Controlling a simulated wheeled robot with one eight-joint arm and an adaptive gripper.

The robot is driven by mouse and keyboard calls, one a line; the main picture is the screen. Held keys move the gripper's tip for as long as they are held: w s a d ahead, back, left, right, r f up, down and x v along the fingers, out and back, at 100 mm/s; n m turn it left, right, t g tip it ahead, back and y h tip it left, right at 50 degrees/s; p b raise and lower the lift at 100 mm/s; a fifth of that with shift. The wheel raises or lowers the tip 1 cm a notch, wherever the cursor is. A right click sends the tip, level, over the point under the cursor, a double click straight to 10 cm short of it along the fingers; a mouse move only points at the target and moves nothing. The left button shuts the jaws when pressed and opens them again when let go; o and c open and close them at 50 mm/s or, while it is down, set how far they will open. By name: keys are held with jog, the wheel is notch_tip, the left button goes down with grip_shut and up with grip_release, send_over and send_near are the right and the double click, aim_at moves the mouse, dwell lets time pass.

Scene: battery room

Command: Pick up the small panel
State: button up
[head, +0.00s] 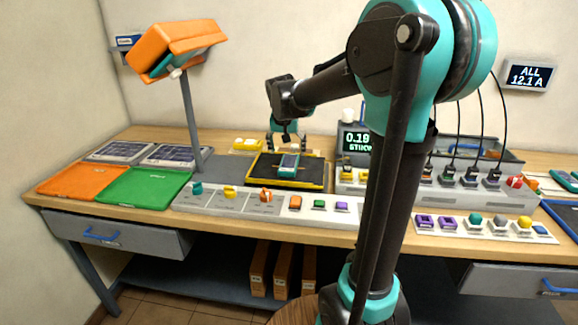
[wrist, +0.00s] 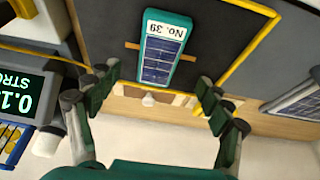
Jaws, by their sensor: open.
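The small panel (head: 288,166) lies on a black mat with a yellow border (head: 258,176) in the middle of the bench. It has a teal frame, dark blue cells and a white label. In the wrist view the small panel (wrist: 160,55) shows its label "No. 39" upside down, with a thin brown strip crossing behind it. My gripper (head: 287,146) is over the back part of the mat. In the wrist view my gripper (wrist: 157,80) is open, its fingers spread to either side of the panel's near end. Nothing is between the fingers.
Two larger solar panels (head: 174,155) lie at the back left, behind an orange tray (head: 83,180) and a green tray (head: 143,185). A lamp with an orange head (head: 178,47) stands nearby. A display box (head: 356,140) is right of the mat. A control strip (head: 220,203) runs along the front.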

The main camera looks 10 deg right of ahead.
aim_at(289, 162)
jog(key=shift+x, duration=3.45)
jog(key=shift+w+d+r, duration=0.1)
jog(key=shift+w+d, duration=0.05)
jog(key=c, duration=1.5)
